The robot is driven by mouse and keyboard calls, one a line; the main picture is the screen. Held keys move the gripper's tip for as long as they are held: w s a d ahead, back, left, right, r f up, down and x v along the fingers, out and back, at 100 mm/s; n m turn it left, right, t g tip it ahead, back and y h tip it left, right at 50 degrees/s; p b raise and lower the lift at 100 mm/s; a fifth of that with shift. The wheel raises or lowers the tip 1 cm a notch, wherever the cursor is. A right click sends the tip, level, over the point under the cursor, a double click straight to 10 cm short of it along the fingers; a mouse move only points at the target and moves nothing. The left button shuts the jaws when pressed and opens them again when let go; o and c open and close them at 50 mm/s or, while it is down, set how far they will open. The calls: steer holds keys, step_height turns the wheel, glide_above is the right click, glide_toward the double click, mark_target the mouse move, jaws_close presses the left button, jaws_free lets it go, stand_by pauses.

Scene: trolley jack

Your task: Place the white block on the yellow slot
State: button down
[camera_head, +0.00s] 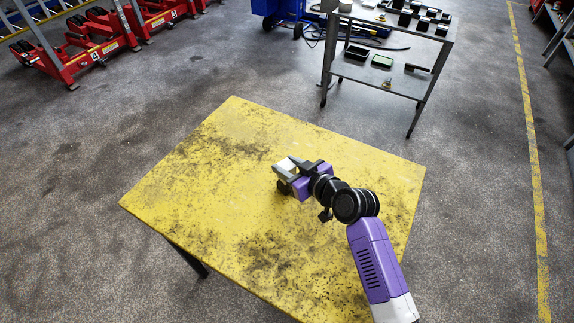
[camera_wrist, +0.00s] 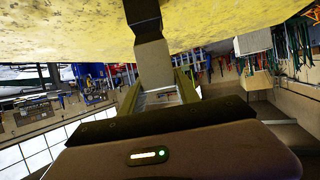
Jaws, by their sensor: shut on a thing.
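The white block (camera_head: 283,167) shows as a small pale shape at the end of my gripper (camera_head: 290,174), near the middle of the worn yellow tabletop. My gripper is shut on it, and its dark fingers hide part of it. It looks close to the tabletop, but I cannot tell whether it touches. In the wrist view, the dark fingers (camera_wrist: 150,45) reach up toward the yellow surface (camera_wrist: 70,30), and the block is not clear there. No separate yellow slot can be made out; only the yellow table (camera_head: 215,135) with dark stains shows.
The tabletop around my gripper is clear. A grey metal trolley (camera_head: 385,75) with several small dark items stands beyond the table. Red jacks (camera_head: 95,45) stand at the back left. A yellow floor line (camera_head: 530,130) runs down the right side.

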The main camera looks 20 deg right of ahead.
steer(key=c, duration=0.9)
jaws_free()
steer(key=b+v, duration=0.1)
steer(key=v, duration=1.1)
